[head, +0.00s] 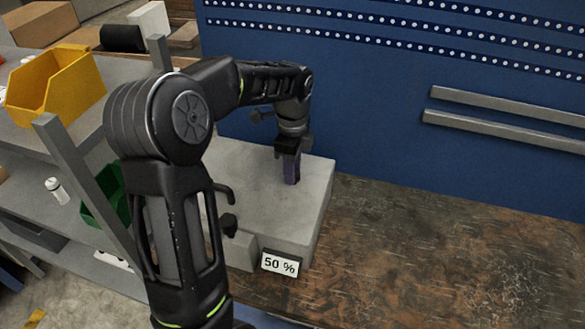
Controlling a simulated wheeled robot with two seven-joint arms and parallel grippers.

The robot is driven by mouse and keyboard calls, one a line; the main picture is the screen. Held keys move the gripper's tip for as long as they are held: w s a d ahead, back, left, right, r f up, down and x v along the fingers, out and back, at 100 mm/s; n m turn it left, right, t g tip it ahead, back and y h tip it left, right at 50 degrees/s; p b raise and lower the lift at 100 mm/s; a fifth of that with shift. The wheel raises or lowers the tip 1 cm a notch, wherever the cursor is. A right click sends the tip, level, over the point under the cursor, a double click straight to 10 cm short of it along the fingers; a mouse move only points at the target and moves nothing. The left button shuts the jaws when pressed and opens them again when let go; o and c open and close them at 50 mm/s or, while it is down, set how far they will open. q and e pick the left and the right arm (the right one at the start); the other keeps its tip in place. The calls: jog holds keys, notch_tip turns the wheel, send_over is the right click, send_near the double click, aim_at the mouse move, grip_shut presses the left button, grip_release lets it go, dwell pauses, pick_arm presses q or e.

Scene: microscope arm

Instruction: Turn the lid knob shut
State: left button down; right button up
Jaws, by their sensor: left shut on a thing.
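A grey box (316,190) with a flat top stands on the workbench against the blue wall. A sign reading "50 %" (280,264) is on its front. A narrow purple upright piece (291,170), which looks like the lid knob, stands on the top towards the back right. My left gripper (291,152) reaches down from above and is shut on the upper part of this knob. The fingers hide the knob's top. My left arm covers the left part of the box. My right gripper is not in view.
The brown worn workbench (430,265) is clear to the right. A small black part (229,225) sits by the box's front left. Shelves at left hold a yellow bin (60,85), a green bin (108,200) and a white bottle (57,190). Grey rails (500,130) run along the wall.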

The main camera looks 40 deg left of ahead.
pick_arm(q)
jog(key=shift+n, duration=0.3)
jog(key=shift+n+b, duration=0.45)
jog(key=shift+n, duration=0.75)
jog(key=n+b, duration=0.1)
jog(key=n, duration=0.3)
jog(key=shift+n, duration=0.3)
jog(key=n, duration=0.3)
jog(key=shift+d+n, duration=0.1)
jog(key=shift+n, duration=0.2)
jog(key=n+b, duration=0.1)
jog(key=n, duration=0.3)
jog(key=shift+s, duration=0.1)
jog(key=c, duration=1.1)
grip_release()
jog(key=shift+d, duration=0.1)
jog(key=shift+o, duration=0.2)
